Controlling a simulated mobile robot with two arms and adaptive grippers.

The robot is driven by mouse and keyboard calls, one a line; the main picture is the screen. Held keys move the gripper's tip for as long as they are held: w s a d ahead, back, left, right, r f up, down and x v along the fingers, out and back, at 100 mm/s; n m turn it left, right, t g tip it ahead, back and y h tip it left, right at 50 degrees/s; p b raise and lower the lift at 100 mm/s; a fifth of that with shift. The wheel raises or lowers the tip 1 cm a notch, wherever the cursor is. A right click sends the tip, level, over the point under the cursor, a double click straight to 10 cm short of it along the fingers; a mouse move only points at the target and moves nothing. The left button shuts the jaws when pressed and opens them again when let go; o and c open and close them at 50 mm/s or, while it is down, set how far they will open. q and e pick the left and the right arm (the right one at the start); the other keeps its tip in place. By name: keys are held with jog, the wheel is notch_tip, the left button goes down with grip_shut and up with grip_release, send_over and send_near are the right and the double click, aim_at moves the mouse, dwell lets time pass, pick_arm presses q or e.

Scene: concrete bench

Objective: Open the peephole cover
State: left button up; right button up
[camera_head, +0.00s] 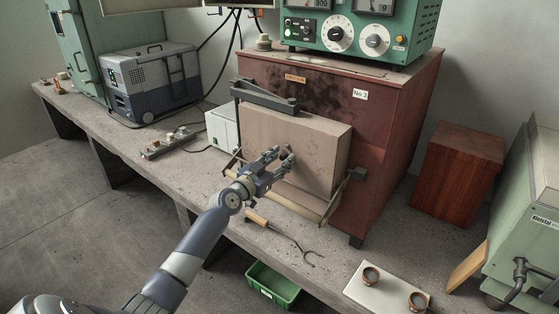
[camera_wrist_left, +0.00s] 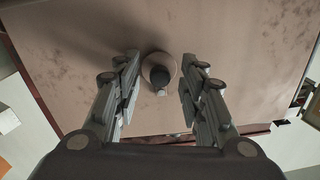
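The furnace is a red-brown cabinet (camera_head: 385,125) with a pale, block-like door (camera_head: 322,146) on its front. The peephole cover (camera_wrist_left: 173,66) is a small round disc on the door face, with a dark round part at its middle and a small tab at its lower edge. In the head view it is mostly hidden by the gripper. My left gripper (camera_head: 281,156) is in front of the door. In the left wrist view its two fingers (camera_wrist_left: 160,88) are apart, one on each side of the disc, with visible gaps. My right gripper is not in view.
A bar handle (camera_head: 305,207) runs along the door's lower edge. A hooked tool (camera_head: 289,238) and a plate with two small cups (camera_head: 385,293) lie on the bench. A green control box (camera_head: 361,28) stands on the furnace. A green bin (camera_head: 270,284) is below.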

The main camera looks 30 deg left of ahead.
pick_arm(q)
grip_shut()
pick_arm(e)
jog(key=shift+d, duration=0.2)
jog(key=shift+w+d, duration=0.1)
